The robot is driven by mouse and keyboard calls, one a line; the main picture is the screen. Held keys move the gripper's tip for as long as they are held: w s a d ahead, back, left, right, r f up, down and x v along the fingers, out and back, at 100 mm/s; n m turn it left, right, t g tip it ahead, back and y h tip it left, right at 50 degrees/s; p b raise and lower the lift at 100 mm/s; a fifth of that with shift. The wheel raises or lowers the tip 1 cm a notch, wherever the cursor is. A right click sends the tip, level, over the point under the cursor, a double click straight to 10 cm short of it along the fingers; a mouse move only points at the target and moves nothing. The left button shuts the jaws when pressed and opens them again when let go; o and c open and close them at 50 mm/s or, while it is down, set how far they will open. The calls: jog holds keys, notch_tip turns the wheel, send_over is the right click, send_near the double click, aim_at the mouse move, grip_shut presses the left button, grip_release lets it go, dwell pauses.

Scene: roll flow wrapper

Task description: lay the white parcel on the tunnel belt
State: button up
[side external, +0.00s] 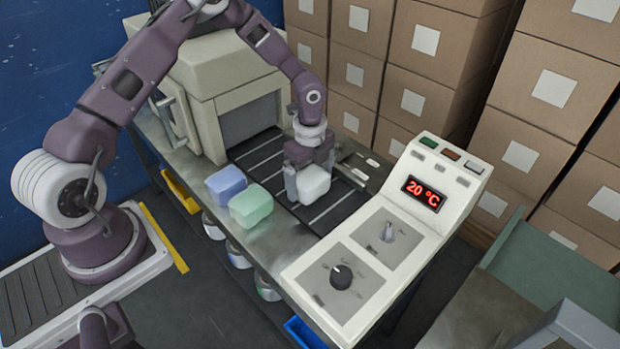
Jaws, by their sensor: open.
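The white parcel (313,184) lies on the dark slatted tunnel belt (327,205), in front of the tunnel mouth. My gripper (306,187) is right at the parcel, with a finger showing at its left side. The jaws are open. The far finger is hidden, and I cannot tell whether either finger touches the parcel. The beige tunnel housing (212,88) stands behind, with its grey mouth facing the belt.
A blue parcel (226,186) and a green parcel (251,205) sit on the metal table left of the belt. A control panel (385,235) reading 20 °C stands close on the right. Stacked cardboard boxes (545,90) fill the back. The belt's near end is clear.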

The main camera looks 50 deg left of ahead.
notch_tip(320, 180, up, 12)
notch_tip(320, 180, up, 8)
jog(key=n+y, duration=0.1)
jog(key=n, duration=0.2)
send_over(310, 177)
jog(key=s, duration=0.4)
jog(key=s+d+r+n+t, duration=0.1)
jog(key=s+r+n+t, duration=0.1)
jog(key=s+n, duration=0.3)
jog(key=s+d+r+n+t, duration=0.1)
jog(key=s+r+n, duration=0.4)
jog(key=s, duration=0.6)
jog(key=s+d+r+n+t+h, duration=0.1)
jog(key=s+r+n, duration=0.3)
jog(key=s, duration=0.4)
jog(key=shift+d+n+t, duration=0.35)
jog(key=shift+n+t, duration=0.15)
jog(key=shift+t, duration=0.3)
